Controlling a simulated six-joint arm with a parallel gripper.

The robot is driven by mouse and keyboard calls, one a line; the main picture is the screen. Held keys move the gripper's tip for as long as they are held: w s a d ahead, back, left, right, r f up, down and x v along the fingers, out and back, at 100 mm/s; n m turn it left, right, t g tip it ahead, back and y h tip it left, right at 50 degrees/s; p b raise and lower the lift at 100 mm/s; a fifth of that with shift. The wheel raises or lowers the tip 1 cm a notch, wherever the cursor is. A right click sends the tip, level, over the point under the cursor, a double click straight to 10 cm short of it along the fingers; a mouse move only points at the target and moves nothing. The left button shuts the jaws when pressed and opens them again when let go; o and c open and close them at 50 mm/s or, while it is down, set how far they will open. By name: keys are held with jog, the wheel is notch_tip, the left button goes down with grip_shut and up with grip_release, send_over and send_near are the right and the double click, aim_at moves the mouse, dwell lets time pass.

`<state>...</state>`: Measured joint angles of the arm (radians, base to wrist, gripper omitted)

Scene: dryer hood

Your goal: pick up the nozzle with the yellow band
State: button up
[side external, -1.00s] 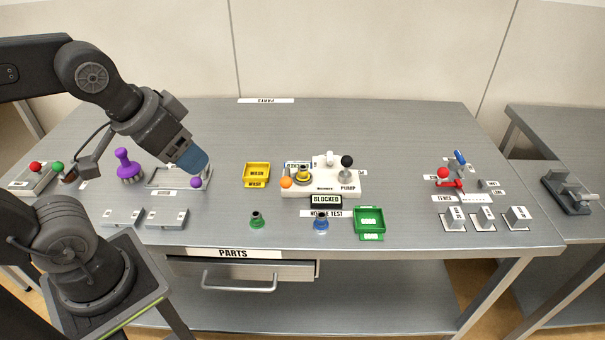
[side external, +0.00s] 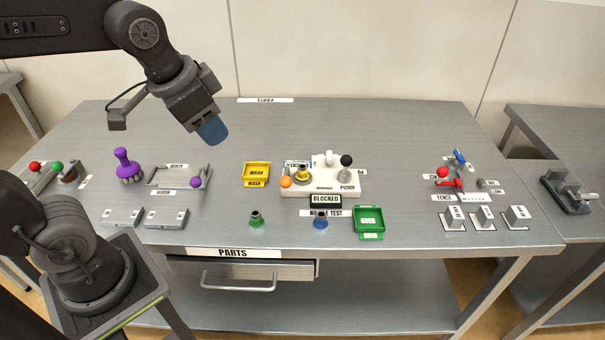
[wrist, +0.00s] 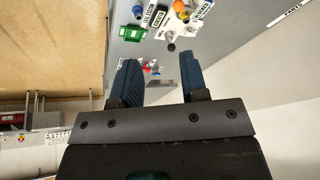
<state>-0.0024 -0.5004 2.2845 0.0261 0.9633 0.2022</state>
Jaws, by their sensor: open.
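The nozzle with the yellow band (side external: 302,174) stands upright on the white pump base (side external: 335,187) in the side view, between an orange ball and a black-knobbed lever. My gripper (side external: 212,133) is raised above the table, up and to the left of that nozzle and well apart from it. In the wrist view my gripper (wrist: 159,66) has its two blue fingers apart with nothing between them. The pump base (wrist: 180,27) shows at the top of the wrist view, beyond the fingers.
A green-banded nozzle (side external: 256,220) and a blue-banded nozzle (side external: 321,222) stand along the front. A yellow tray (side external: 257,171), a green tray (side external: 369,220) and a BLOCKED sign (side external: 326,202) are near the pump. A purple knobbed piece (side external: 124,166) stands left. The table's back is clear.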

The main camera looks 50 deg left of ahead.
jog(key=w+m+g, duration=0.2)
jog(key=w+m, duration=0.2)
jog(key=w, duration=0.6)
jog(key=m+g+y, duration=0.1)
jog(key=m+g, duration=0.2)
jog(key=m, duration=0.4)
send_over(303, 166)
jog(key=f, duration=2)
jog(key=shift+w+d, duration=0.2)
jog(key=shift+d, duration=0.15)
jog(key=shift+s+a+f, duration=0.1)
jog(key=shift+f, duration=0.95)
jog(key=shift+s+a+f, duration=0.1)
jog(key=shift+a+f, duration=0.05)
jog(key=shift+f, duration=0.85)
jog(key=shift+s+a+f, duration=0.1)
jog(key=shift+f, duration=0.95)
jog(key=c, duration=0.7)
jog(key=shift+r, duration=0.1)
grip_shut()
